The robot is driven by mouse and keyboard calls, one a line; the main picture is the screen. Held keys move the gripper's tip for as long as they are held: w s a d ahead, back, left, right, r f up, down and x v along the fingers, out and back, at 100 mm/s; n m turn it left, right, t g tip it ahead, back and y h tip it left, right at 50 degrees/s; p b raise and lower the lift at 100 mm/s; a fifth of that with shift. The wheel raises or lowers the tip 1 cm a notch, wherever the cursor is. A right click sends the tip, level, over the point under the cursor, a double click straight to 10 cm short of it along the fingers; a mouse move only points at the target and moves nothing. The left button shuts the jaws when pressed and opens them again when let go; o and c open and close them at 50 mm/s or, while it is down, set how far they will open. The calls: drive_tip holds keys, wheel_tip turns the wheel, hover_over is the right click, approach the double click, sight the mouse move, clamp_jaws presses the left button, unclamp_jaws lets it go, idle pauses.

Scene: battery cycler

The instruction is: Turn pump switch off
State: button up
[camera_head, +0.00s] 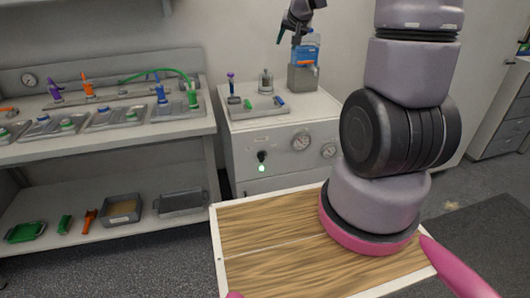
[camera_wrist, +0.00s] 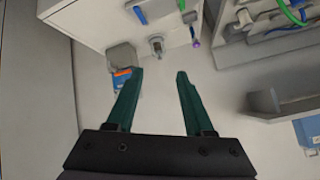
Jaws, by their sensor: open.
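The pump switch (camera_head: 262,155) is a small black toggle on the front panel of the white cabinet (camera_head: 284,140). A green light (camera_head: 261,168) glows just below it. My gripper (camera_head: 292,36) is above the back of the cabinet in the head view, well above and behind the switch. In the wrist view, my gripper (camera_wrist: 160,75) has its two green fingers apart with nothing between them. I do not see the switch in the wrist view.
A shelf unit (camera_head: 110,130) stands left. The space before the panel looks clear.

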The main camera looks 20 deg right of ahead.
drive_tip(key=w+d+f+t, duration=0.1)
drive_tip(key=w+f, duration=0.3)
drive_tip(key=f, duration=0.3)
drive_tip(key=w+d+f, duration=0.1)
drive_tip(key=w+f, duration=0.4)
drive_tip(key=f, duration=0.3)
drive_tip(key=n+t+y, duration=0.1)
drive_tip(key=t+y, duration=0.2)
drive_tip(key=y, duration=0.1)
approach(264, 158)
drive_tip(key=x, duration=0.9)
clamp_jaws()
